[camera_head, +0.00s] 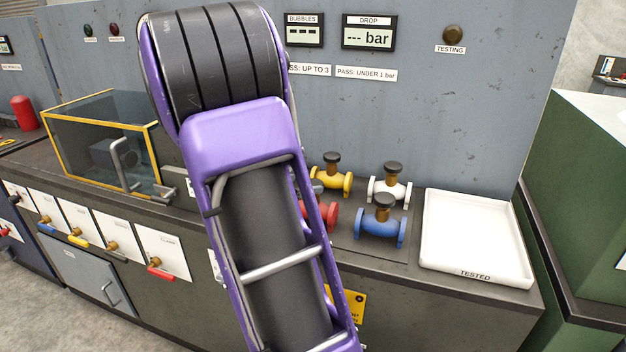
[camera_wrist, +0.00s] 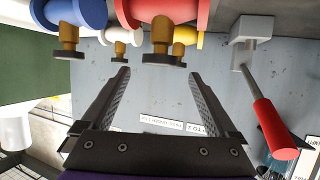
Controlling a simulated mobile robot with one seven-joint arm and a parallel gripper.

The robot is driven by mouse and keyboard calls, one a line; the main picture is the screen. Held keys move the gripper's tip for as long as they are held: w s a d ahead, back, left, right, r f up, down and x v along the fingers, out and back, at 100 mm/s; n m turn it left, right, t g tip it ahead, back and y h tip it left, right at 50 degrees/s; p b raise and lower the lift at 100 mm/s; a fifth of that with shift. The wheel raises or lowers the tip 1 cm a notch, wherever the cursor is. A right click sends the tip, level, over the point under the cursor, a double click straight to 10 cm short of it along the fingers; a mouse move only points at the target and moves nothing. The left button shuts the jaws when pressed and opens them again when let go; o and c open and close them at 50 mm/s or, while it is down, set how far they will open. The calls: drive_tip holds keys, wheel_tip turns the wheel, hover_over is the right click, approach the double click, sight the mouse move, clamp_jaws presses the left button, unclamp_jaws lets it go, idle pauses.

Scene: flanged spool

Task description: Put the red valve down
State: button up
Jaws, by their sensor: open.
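The red valve (camera_head: 331,216) sits on the bench in the head view, partly hidden behind my purple arm. In the wrist view, which looks upside down, the red valve (camera_wrist: 195,12) is at the top edge with its brown stem and dark knob pointing down the picture. My gripper (camera_wrist: 160,75) is open, with its two fingers apart and nothing between them. The valve's knob shows just beyond the fingertips, in line with the gap. The gripper is hidden by my arm in the head view.
Blue (camera_head: 381,225), white (camera_head: 389,183) and yellow (camera_head: 331,175) valves stand close by. An empty white tray marked TESTED (camera_head: 470,262) is to their right. A red-handled lever (camera_wrist: 274,125) is beside my gripper in the wrist view. A yellow-framed clear box (camera_head: 100,135) stands left.

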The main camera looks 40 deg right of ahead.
drive_tip(key=shift+v, duration=1.8)
